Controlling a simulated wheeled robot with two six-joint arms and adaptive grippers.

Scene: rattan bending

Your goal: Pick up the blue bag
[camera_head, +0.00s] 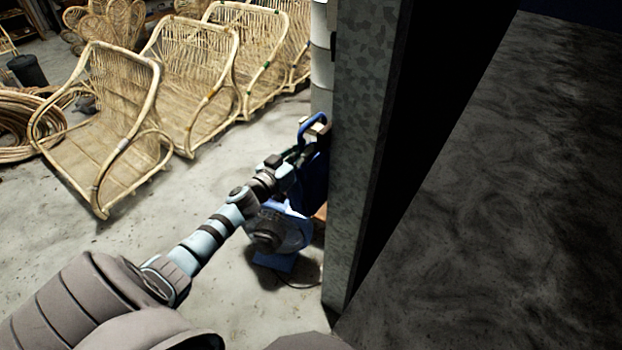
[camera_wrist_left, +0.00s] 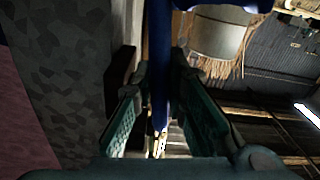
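In the head view a dark blue thing (camera_head: 315,183), which looks like the blue bag, is beside the left face of the grey pillar. A brighter blue loop (camera_head: 312,124) shows above it. My left gripper (camera_head: 297,153) is at its upper left side and covers part of it. In the left wrist view a dark blue upright strip (camera_wrist_left: 158,45) runs between the two teal-padded fingers of my left gripper (camera_wrist_left: 155,78). The fingers stand apart; I cannot tell whether either touches the strip. The right gripper is not in view.
A grey mottled pillar (camera_head: 352,190) stands close right of the gripper. A light blue machine (camera_head: 293,232) with a cable is on the floor below. Several rattan chairs (camera_head: 105,150) and a rattan coil (camera_head: 15,125) are at the upper left. The concrete floor (camera_head: 215,170) between is clear.

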